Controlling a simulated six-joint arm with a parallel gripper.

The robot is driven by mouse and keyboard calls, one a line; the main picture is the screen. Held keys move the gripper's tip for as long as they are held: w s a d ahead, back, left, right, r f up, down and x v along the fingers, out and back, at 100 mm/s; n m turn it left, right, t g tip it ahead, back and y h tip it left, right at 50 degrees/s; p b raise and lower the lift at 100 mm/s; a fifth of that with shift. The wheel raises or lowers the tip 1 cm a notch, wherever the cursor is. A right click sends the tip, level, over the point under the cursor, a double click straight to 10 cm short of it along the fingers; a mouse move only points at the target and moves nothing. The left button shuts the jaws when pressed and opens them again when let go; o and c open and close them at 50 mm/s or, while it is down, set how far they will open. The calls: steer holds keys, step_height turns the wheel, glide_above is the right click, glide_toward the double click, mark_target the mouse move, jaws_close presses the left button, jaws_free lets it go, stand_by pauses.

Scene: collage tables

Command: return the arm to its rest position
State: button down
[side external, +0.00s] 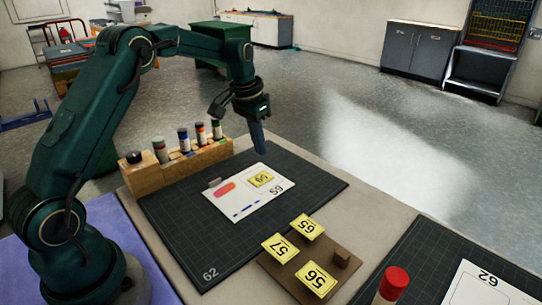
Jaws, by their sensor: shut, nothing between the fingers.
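My gripper (263,150) hangs from the dark green arm, pointing down above the far part of a dark cutting mat (310,177). Its fingers are shut with nothing between them. A white card (269,205) marked 59 lies on the mat, below and just in front of the fingertips. A yellow label (261,179), an orange-red shape and blue marks are on the card. A small grey piece (215,182) is at the card's left edge. The gripper looks clear of the card.
A wooden rack (147,177) with several bottles stands left of the mat.

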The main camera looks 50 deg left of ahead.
steer(key=s+d+r+m+t, duration=0.1)
steer(key=s+d+r+t, duration=0.1)
steer(key=s+d+r, duration=0.35)
steer(key=s+d+r+t, duration=0.1)
steer(key=s+d+r, duration=0.1)
steer(key=r, duration=0.6)
steer(key=s+d+f, duration=0.1)
steer(key=s+f, duration=0.2)
steer(key=s, duration=0.5)
steer(key=s+d+f+n, duration=0.1)
steer(key=s+d+f, duration=0.1)
steer(key=s, duration=0.6)
steer(key=shift+d+f, duration=0.3)
steer(key=shift+f, duration=0.3)
steer(key=shift+s, duration=0.1)
